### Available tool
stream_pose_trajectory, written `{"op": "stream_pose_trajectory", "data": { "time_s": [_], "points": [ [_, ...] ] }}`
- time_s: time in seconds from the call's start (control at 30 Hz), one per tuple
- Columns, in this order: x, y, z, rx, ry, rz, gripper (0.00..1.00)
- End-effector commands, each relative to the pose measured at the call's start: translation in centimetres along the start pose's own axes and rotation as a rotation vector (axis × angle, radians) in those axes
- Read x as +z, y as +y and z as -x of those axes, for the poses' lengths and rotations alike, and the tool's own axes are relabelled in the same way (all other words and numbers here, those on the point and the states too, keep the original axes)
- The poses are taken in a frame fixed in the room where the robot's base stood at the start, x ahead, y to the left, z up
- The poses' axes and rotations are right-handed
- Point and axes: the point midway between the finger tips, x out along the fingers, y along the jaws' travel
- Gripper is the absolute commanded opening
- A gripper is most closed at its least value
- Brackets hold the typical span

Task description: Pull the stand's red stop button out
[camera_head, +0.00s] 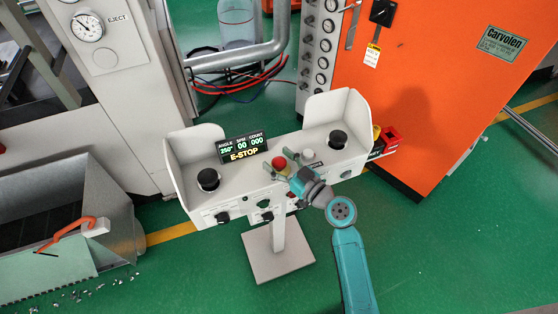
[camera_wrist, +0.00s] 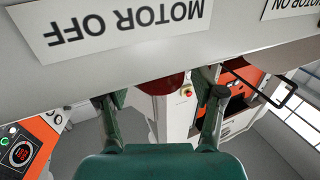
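The stand (camera_head: 273,237) has a pale control box with a red stop button (camera_head: 279,161) near its middle. My gripper (camera_head: 281,166) reaches the button from the front right, with its two fingers apart on either side of it. In the wrist view the red button (camera_wrist: 163,84) shows as a dark red round edge below the upside-down MOTOR OFF plate (camera_wrist: 115,22). The open fingers (camera_wrist: 158,90) flank it with gaps visible. How far the fingers reach along the button is hard to tell. The stand's display (camera_head: 244,148) reads E-STOP.
Black knobs (camera_head: 208,179) (camera_head: 338,139) sit near both ends of the box, beside upright side guards. A pale button (camera_head: 308,155) is close to my right finger. An orange cabinet (camera_head: 450,90) stands behind right; a metal chute (camera_head: 100,225) lies left. Green floor is open in front.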

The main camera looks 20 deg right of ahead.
Motion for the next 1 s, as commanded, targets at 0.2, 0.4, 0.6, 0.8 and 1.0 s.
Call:
{"op": "stream_pose_trajectory", "data": {
  "time_s": [0.2, 0.4, 0.6, 0.8, 1.0],
  "points": [
    [0.1, 0.0, 0.4, 0.001, -0.002, 0.000, 0.68],
    [0.1, 0.1, 3.2, 0.004, -0.002, -0.001, 0.68],
    [0.1, 0.1, 7.4, 0.005, -0.003, -0.002, 0.68],
    [0.1, 0.1, 10.4, 0.003, -0.002, -0.001, 0.68],
    [0.0, 0.1, 11.8, 0.002, -0.001, 0.001, 0.68]
  ]
}}
